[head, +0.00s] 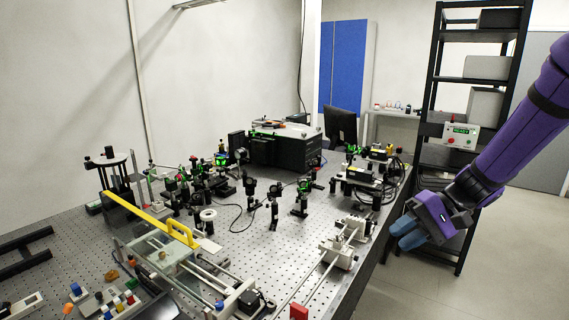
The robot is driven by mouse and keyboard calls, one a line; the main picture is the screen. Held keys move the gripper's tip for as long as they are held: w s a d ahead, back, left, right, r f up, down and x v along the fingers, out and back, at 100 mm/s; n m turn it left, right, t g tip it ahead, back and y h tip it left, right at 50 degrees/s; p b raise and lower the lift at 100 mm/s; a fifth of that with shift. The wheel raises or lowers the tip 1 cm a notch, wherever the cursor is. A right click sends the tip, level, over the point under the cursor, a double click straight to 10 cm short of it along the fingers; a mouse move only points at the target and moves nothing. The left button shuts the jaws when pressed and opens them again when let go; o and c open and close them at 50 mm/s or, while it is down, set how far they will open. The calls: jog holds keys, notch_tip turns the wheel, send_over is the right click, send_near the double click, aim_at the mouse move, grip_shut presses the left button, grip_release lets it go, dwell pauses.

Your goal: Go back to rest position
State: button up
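My gripper (408,234) is at the right in the head view, at the end of my purple arm. It hangs past the right edge of the optical bench (110,255), over the floor side. Its blue fingertips point to the left and down. They appear close to each other, but the view does not show clearly whether they are open or shut. I see no object between them. The fingers look apart from the bench.
Optical mounts (273,205) crowd the middle of the bench. A black box (285,150) stands at the back. A yellow-handled part (178,234) and rails lie at the front left. A black shelf rack (432,100) stands behind my arm. The floor (500,270) at the right is clear.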

jog(key=s+d+r+n+t+h, duration=0.1)
jog(key=s+r+h, duration=0.4)
jog(key=s, duration=0.5)
jog(key=s+d+r+n+t+h, duration=0.1)
jog(key=s+d+r+t+h, duration=0.3)
jog(key=s+r, duration=0.5)
jog(key=shift+s+d+r+t+h, duration=0.3)
jog(key=shift+s+d+t+h, duration=0.1)
jog(key=shift+t+h, duration=0.5)
